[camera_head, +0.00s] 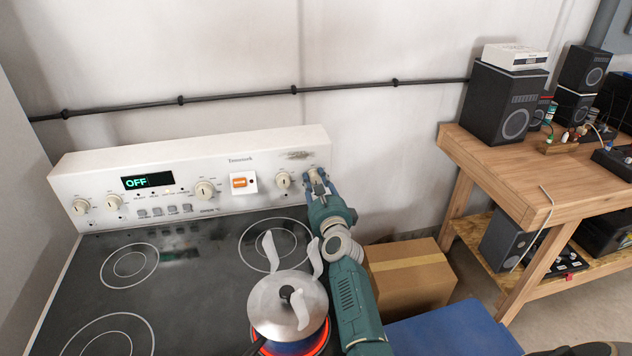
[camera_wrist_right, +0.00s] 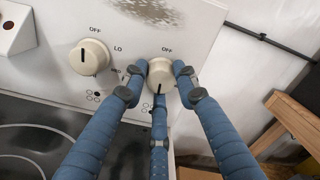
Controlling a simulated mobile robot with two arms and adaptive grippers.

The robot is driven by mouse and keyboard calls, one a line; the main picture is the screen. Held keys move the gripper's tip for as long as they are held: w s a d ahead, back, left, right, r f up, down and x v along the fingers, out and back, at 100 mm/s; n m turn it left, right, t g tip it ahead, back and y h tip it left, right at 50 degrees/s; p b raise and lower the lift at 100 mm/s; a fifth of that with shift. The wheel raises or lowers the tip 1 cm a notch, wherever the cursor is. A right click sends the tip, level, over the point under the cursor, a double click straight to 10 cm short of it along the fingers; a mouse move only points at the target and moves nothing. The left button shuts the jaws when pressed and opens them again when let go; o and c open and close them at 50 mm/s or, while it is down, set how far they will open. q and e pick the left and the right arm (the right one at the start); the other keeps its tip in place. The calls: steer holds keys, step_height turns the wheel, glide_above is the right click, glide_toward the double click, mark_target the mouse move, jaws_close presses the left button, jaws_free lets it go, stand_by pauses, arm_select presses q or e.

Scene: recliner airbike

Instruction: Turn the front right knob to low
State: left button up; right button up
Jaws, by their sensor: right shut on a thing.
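The stove's back panel (camera_head: 130,167) carries several cream knobs and a display reading OFF. My right gripper (camera_head: 318,180) is at the right end of the panel. In the right wrist view its blue fingers (camera_wrist_right: 160,85) are closed around the rightmost knob (camera_wrist_right: 160,72). This knob's dark mark points down, away from the OFF label above it. The markings around it are mostly hidden by the fingers. My left gripper is not in view.
A lidded metal pan (camera_head: 275,303) stands on a glowing red burner at the front right of the black cooktop (camera_head: 185,285), close beside my right arm. A cardboard box (camera_head: 410,278) stands right of the stove. A wooden workbench (camera_head: 520,185) with speakers is farther right.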

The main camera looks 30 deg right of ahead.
steer(key=n+p, duration=0.1)
steer(key=n, duration=0.9)
steer(key=shift+n+p, duration=0.35)
steer(key=shift+n, duration=0.05)
steer(key=n, duration=0.3)
steer(key=shift+n+p, duration=0.3)
steer(key=n, duration=0.4)
steer(key=shift+f+n, duration=0.15)
steer(key=shift+n, duration=0.15)
steer(key=shift+f+n+p, duration=0.1)
steer(key=shift+n+p, duration=0.25)
steer(key=shift+n, duration=1.45)
steer(key=o, duration=1.1)
steer(key=shift+o, duration=0.2)
